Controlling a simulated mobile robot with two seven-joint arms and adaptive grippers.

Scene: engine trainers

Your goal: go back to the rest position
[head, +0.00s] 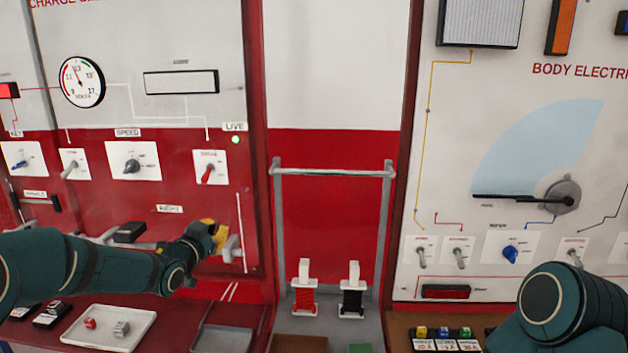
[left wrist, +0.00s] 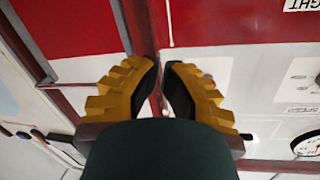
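My left gripper (head: 216,236) is in front of the red lower part of the left panel, beside a pale grey handle (head: 232,248); I cannot tell whether they touch. In the left wrist view its yellow fingers (left wrist: 160,80) converge with their dark pads almost together, and nothing shows held between them. My left arm reaches in from the left edge. My right arm shows as a dark green link at the lower right; its gripper is out of view.
A white tray (head: 138,329) with a red and a grey piece stands at lower left. A grey rail frame (head: 333,172) stands in the middle, with red and black wound pieces (head: 304,300) below. The right panel (head: 470,110) carries switches and a dial; a block rack (head: 440,347) sits below.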

